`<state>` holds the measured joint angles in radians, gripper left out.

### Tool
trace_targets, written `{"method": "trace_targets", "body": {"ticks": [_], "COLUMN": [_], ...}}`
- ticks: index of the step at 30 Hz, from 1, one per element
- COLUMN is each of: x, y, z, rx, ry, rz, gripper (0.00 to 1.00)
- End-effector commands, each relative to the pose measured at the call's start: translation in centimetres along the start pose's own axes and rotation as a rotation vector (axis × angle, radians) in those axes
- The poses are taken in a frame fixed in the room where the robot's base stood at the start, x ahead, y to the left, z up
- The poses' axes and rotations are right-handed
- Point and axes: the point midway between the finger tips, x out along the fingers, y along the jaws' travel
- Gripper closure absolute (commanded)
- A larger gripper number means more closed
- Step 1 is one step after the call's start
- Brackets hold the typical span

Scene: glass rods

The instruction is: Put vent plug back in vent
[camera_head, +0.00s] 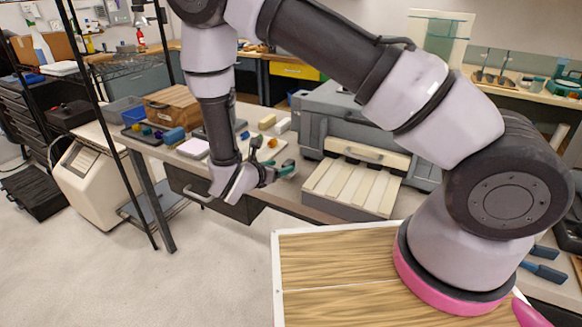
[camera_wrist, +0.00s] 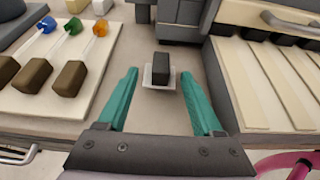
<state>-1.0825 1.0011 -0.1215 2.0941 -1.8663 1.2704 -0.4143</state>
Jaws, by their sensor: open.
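My gripper (camera_head: 282,171) is open over the workbench, in front of the grey box-like machine. In the wrist view its two teal fingers (camera_wrist: 158,76) point forward with nothing between their pads. Just ahead, centred in the gap, a small dark block (camera_wrist: 161,64) stands on a small white base (camera_wrist: 155,82); it may be the vent plug. The fingers do not appear to touch it. Behind it is the grey machine (camera_wrist: 182,14), also in the head view (camera_head: 325,108). I cannot make out a vent opening for certain.
At left in the wrist view, a pale board (camera_wrist: 45,103) carries rods with brown ends and blue, green and orange tips. At right is a slatted cream panel (camera_wrist: 262,80) with a handle above. The bench (camera_wrist: 150,112) around the block is clear.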

Motion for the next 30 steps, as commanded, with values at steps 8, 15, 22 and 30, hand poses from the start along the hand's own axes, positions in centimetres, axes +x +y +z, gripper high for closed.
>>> {"method": "trace_targets", "body": {"ticks": [8,15,22,30], "x": [3.7,5.6,8.8,9.1], "y": [-0.1,-0.2,-0.2,-0.1], "z": [0.0,0.1,0.0,0.0], "rx": [0.001,0.003,0.002,0.002], "ry": [0.001,0.0,0.001,0.001], "rz": [-0.003,-0.005,-0.004,-0.001], "gripper": [0.32,0.32,0.32,0.44]}}
